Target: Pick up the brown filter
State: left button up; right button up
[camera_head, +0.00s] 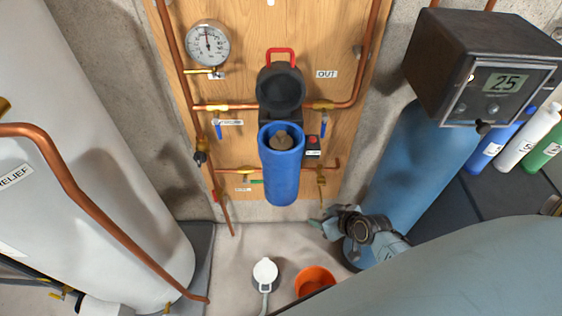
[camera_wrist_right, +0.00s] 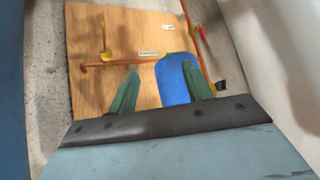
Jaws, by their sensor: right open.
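The brown filter (camera_head: 284,140) sits inside the open top of the blue housing (camera_head: 282,178) on the wooden panel; only its upper end shows. The housing's black lid (camera_head: 281,90) with a red handle is swung up above it. My right gripper (camera_head: 322,224) is below and to the right of the housing, apart from it, open and empty. In the right wrist view the two green fingers (camera_wrist_right: 160,76) are spread, with the blue housing (camera_wrist_right: 174,82) beyond them. The filter does not show there. My left gripper is not in view.
Copper pipes with valves (camera_head: 321,106) run beside the housing, and a gauge (camera_head: 208,45) is at upper left. A white tank (camera_head: 90,150) stands left and a blue tank (camera_head: 408,150) right, under a control box (camera_head: 480,65). An orange bucket (camera_head: 314,278) is on the floor.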

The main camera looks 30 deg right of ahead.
jog(key=w+r+n+t+y+p, duration=0.1)
jog(key=w+r+t, duration=0.3)
jog(key=r, duration=1.1)
jog(key=n+y+p, duration=0.1)
jog(key=n+y, duration=0.1)
send_near(285, 136)
jog(key=x, duration=0.5)
jog(key=shift+w+p, duration=0.1)
jog(key=shift+p, duration=0.3)
jog(key=shift+x, duration=3.2)
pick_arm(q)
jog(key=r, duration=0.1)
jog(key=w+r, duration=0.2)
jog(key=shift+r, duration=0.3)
pick_arm(e)
grip_shut()
